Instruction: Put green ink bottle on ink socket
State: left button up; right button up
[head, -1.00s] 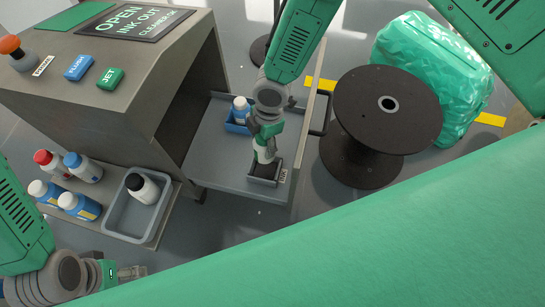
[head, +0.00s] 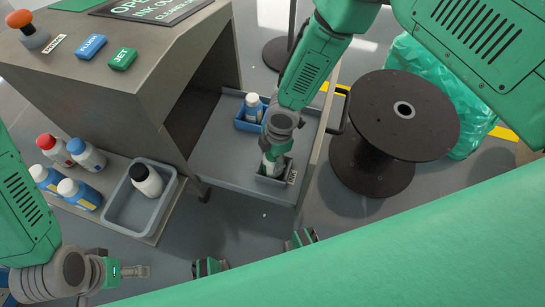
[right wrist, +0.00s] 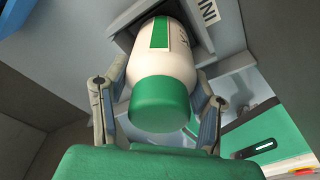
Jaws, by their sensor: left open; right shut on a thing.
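The green ink bottle (right wrist: 160,70), white with a green cap and green label stripe, is between the fingers of my right gripper (right wrist: 158,108). In the head view my right gripper (head: 270,160) is shut on the bottle at the ink socket. The socket (head: 283,176) is a small dark square holder with an INK label on the grey shelf. Its frame also shows behind the bottle in the right wrist view (right wrist: 205,38). The bottle's base is at or inside the socket opening; whether it is fully seated is hidden. My left gripper (head: 135,271) is open and empty at the lower left.
A black cable spool (head: 375,165) stands at right.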

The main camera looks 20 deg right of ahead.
jog(key=o, duration=1.3)
jog(key=shift+f, duration=0.1)
jog(key=shift+d, duration=0.4)
jog(key=r+p, duration=0.1)
jog(key=r, duration=0.3)
jog(key=d+r+p, duration=0.1)
jog(key=r+p, duration=0.1)
jog(key=r, duration=0.2)
jog(key=r+p, duration=0.2)
jog(key=r, duration=0.2)
jog(key=shift+w+d, duration=0.15)
jog(key=shift+d, duration=0.1)
pick_arm(q)
jog(key=r, duration=0.4)
jog(key=shift+d+r, duration=0.2)
jog(key=shift+r, duration=0.2)
jog(key=shift+a, duration=0.1)
pick_arm(e)
jog(key=shift+a, duration=0.1)
pick_arm(q)
jog(key=shift+r, duration=0.1)
pick_arm(e)
jog(key=shift+r, duration=0.15)
